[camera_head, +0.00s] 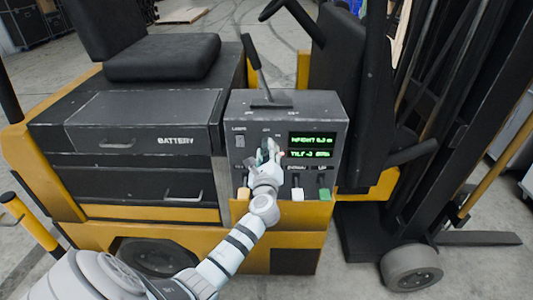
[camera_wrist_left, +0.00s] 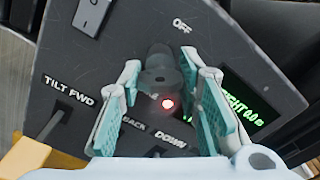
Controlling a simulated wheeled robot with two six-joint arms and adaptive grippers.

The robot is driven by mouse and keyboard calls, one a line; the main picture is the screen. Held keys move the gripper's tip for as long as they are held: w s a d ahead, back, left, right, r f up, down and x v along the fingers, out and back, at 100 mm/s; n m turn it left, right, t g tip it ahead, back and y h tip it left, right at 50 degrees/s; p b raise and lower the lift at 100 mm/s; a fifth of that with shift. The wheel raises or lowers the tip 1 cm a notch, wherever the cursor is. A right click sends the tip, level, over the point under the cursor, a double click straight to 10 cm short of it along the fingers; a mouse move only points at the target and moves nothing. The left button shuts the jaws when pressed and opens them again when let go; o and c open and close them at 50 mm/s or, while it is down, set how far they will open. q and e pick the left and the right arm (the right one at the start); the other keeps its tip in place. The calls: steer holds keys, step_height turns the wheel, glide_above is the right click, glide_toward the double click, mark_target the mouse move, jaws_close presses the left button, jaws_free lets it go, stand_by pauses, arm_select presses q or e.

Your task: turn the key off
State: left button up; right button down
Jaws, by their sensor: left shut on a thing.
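The dark grey key (camera_wrist_left: 158,80) sits on the sloping control panel (camera_head: 326,172) of the yellow and black forklift. In the left wrist view my left gripper (camera_wrist_left: 165,85) has its pale, teal-padded fingers on either side of the key, shut on it. A red light (camera_wrist_left: 167,104) glows by the key, and the word OFF (camera_wrist_left: 181,25) is printed beyond it. In the head view my left gripper (camera_head: 268,155) is at the middle of the panel and mostly hides the key. My right gripper is not in view.
Green displays (camera_head: 311,146) lie right of my gripper, above several small levers (camera_head: 297,192). A light switch (camera_head: 241,141) is left of it. A tall black lever (camera_head: 254,60) rises from the panel's top. The black seat (camera_head: 162,57) and mast (camera_head: 455,110) flank the panel.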

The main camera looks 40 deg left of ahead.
arm_select(q)
steer(key=n+b, duration=0.2)
steer(key=n, duration=0.3)
steer(key=shift+f+n, duration=0.1)
steer(key=shift+n, duration=0.3)
steer(key=n+b, duration=0.2)
steer(key=n, duration=0.3)
steer(key=shift+b, duration=0.3)
steer(key=o, duration=1.2)
steer(key=shift+c, duration=0.2)
steer(key=shift+s+d, duration=0.1)
steer(key=v, duration=1.2)
